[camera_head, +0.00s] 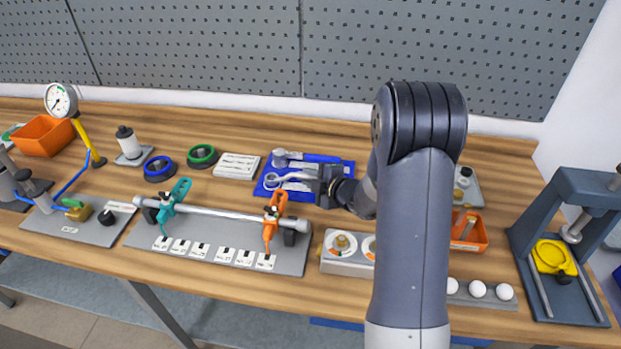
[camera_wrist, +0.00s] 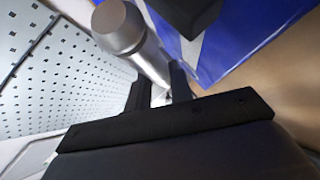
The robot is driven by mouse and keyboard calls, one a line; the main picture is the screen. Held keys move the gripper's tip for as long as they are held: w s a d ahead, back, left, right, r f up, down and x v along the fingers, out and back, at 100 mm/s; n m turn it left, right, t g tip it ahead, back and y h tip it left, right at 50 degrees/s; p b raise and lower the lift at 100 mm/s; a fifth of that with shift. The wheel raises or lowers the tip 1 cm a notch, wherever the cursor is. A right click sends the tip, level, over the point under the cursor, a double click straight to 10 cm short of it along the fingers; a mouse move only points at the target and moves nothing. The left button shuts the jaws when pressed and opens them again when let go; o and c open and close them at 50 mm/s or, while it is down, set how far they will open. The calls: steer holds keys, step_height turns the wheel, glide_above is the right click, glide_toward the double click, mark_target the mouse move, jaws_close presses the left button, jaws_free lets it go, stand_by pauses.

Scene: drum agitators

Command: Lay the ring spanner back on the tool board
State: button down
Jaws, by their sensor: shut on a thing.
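The blue tool board (camera_head: 346,168) lies flat on the bench, left of my arm in the head view. The silver ring spanner (camera_head: 287,178) shows over the board, its ring end toward the left. My gripper (camera_head: 318,183) is shut on the spanner's right part, low over the board. I cannot tell whether the spanner touches the board. In the wrist view the dark fingers (camera_wrist: 160,90) are close together, and the blue board (camera_wrist: 262,32) fills the upper right. A tool with a grey head (camera_head: 280,156) and a blue handle (camera_head: 320,158) lies along the board's far edge.
A white slotted block (camera_head: 237,165) stands just left of the board. A rod fixture with teal and orange clamps (camera_head: 270,225) is in front. A grey block with dials (camera_head: 345,262) stands nearer. An orange bin (camera_head: 470,232) is right of my arm. The pegboard (camera_head: 420,50) rises behind.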

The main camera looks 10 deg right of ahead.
steer(key=shift+f+b, duration=0.4)
steer(key=shift+b, duration=0.25)
steer(key=c, duration=1.2)
jaws_free()
steer(key=shift+s, duration=0.1)
steer(key=b+v, duration=0.1)
steer(key=v, duration=0.9)
steer(key=shift+s+d+r, duration=0.15)
steer(key=shift+s, duration=0.1)
steer(key=p+x, duration=0.1)
steer(key=x, duration=1)
steer(key=shift+r+p, duration=0.35)
steer(key=shift+p, duration=0.2)
